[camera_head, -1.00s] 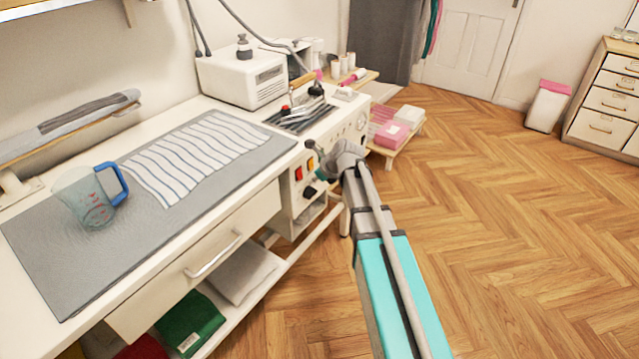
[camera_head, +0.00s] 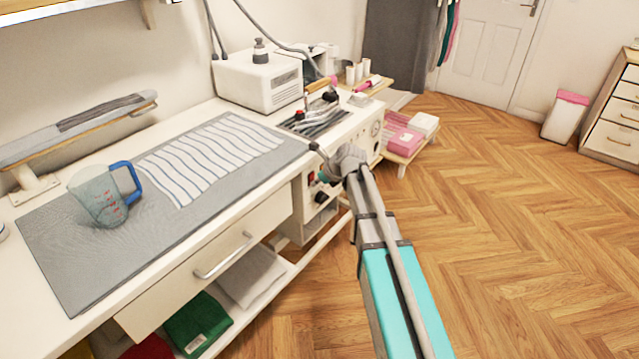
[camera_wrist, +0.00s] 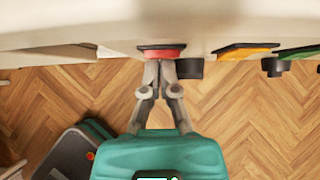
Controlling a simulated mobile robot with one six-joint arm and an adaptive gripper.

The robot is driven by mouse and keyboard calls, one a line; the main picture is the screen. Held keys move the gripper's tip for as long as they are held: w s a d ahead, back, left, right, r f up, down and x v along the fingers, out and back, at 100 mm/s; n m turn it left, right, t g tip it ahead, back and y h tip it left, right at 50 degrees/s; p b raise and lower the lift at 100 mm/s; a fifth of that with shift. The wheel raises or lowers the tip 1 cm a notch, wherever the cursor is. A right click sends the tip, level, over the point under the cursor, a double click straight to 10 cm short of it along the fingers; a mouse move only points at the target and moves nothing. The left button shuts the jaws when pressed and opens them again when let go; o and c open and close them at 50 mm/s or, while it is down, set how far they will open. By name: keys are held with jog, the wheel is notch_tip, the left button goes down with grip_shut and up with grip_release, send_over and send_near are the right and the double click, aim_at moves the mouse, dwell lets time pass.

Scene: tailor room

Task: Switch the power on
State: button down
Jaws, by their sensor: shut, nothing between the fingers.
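The control panel (camera_head: 297,204) is on the front of the ironing station at the bench's right end. A red switch (camera_wrist: 161,52) is at the top middle of the wrist view, with an orange switch (camera_wrist: 245,51) and a green switch (camera_wrist: 299,53) to its right. The red switch also shows in the head view (camera_head: 311,178). My gripper (camera_wrist: 160,66) is shut and empty, its fingertips right at the red switch's lower edge; I cannot tell whether they touch. In the head view my arm hides part of the panel.
Black knobs (camera_wrist: 189,69) stick out beside the fingertips. The bench holds a measuring jug (camera_head: 98,196), a striped cloth (camera_head: 205,155) and a white steam unit (camera_head: 258,80). A drawer handle (camera_head: 222,257) juts out left of the panel. The wooden floor (camera_head: 490,220) at right is clear.

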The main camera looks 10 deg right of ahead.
jog(key=shift+w+d, duration=0.1)
jog(key=shift+d, duration=0.25)
jog(key=shift+r+p, duration=0.75)
jog(key=shift+p, duration=0.15)
